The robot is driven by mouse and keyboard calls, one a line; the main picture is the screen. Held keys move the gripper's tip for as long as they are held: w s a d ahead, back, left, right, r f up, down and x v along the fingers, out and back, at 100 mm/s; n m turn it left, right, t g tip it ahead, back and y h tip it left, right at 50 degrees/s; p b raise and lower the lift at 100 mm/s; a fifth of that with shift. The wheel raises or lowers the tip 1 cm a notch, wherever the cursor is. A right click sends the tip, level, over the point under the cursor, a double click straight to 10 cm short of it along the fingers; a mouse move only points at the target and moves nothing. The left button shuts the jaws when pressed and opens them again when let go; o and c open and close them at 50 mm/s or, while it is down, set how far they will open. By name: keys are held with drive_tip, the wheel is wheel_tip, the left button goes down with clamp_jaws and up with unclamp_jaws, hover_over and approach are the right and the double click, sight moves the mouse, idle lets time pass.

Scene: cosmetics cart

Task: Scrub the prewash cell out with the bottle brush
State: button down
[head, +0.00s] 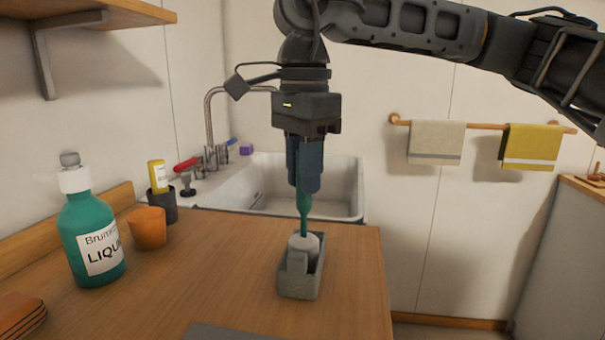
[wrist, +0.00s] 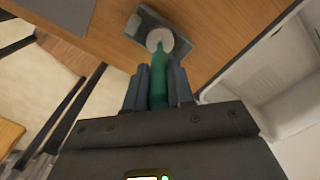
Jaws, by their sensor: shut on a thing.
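My gripper (head: 304,188) points straight down above the wooden counter and is shut on the green handle of the bottle brush (head: 303,212). In the wrist view the handle (wrist: 158,72) runs out between the two fingers of my gripper (wrist: 158,85). The brush's pale round head (head: 304,243) is at the lower end, at the grey box-like prewash cell (head: 299,285). The head looks to be partly inside the cell; its lower part is hidden by the cell's front wall. The cell also shows in the wrist view (wrist: 147,15).
A white sink (head: 345,185) with a faucet (head: 210,120) lies behind the counter. A green liquid bottle (head: 90,235), an orange cup (head: 147,228) and a dark cup (head: 162,208) stand at the left. The counter is clear around the cell, near its right edge.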

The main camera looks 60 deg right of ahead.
drive_tip(key=shift+w+d+r+b, duration=0.1)
drive_tip(key=shift+d+r+b, duration=0.05)
drive_tip(key=shift+d+b, duration=0.25)
wheel_tip(320, 180, up, 9)
drive_tip(key=a+p, duration=0.2)
drive_tip(key=shift+s+a+f, duration=0.15)
drive_tip(key=shift+s+f, duration=0.05)
drive_tip(key=shift+s, duration=0.2)
idle(5.8)
idle(0.8)
